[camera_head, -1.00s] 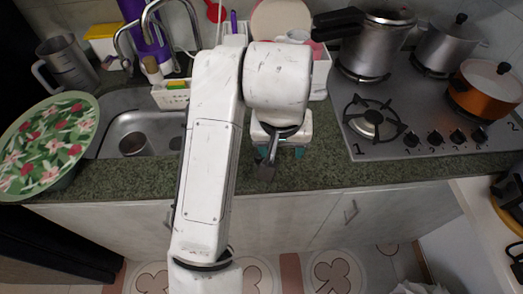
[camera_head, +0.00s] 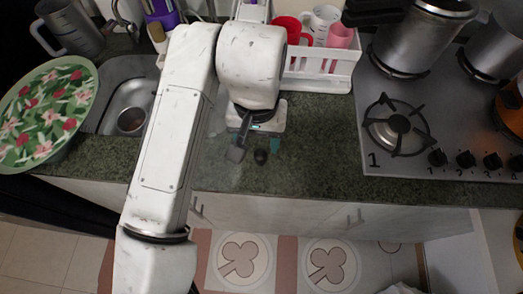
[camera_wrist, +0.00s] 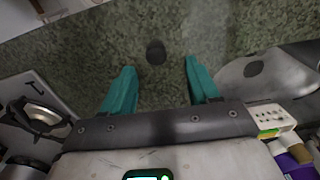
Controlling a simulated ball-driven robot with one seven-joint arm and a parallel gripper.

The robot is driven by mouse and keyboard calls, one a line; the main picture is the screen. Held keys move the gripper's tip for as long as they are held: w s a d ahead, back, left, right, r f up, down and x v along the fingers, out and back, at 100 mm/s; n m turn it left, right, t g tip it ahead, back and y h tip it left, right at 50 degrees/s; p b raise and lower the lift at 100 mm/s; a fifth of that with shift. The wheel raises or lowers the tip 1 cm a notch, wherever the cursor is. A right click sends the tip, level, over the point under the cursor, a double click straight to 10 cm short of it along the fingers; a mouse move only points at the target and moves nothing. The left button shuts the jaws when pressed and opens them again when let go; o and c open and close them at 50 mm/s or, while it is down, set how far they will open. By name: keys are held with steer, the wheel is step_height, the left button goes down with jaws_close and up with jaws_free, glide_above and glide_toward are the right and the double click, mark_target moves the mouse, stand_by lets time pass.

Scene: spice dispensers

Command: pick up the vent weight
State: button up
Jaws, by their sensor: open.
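The vent weight appears to be the small dark, rounded piece (camera_head: 260,156) on the green speckled countertop (camera_head: 315,165), near its front edge. In the wrist view it is a dark round piece (camera_wrist: 155,52) lying just beyond the fingertips, roughly centred between their lines. My gripper (camera_wrist: 159,63) points down at the counter with its two teal fingers apart and nothing between them.
A white rack with cups (camera_head: 320,78) stands behind my gripper. The stove (camera_head: 445,125) with a burner and pots is to the right. The sink (camera_head: 125,95) and a floral green tray (camera_head: 45,112) are to the left. The counter around the dark piece is clear.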

mark_target(260, 153)
steer(key=shift+d+f+p, duration=0.15)
steer(key=shift+f+p, duration=0.15)
steer(key=shift+f, duration=1.3)
steer(key=shift+d+f+p, duration=0.15)
steer(key=shift+f+p, duration=0.1)
steer(key=shift+f, duration=1.35)
jaws_close()
steer(key=shift+r, duration=0.1)
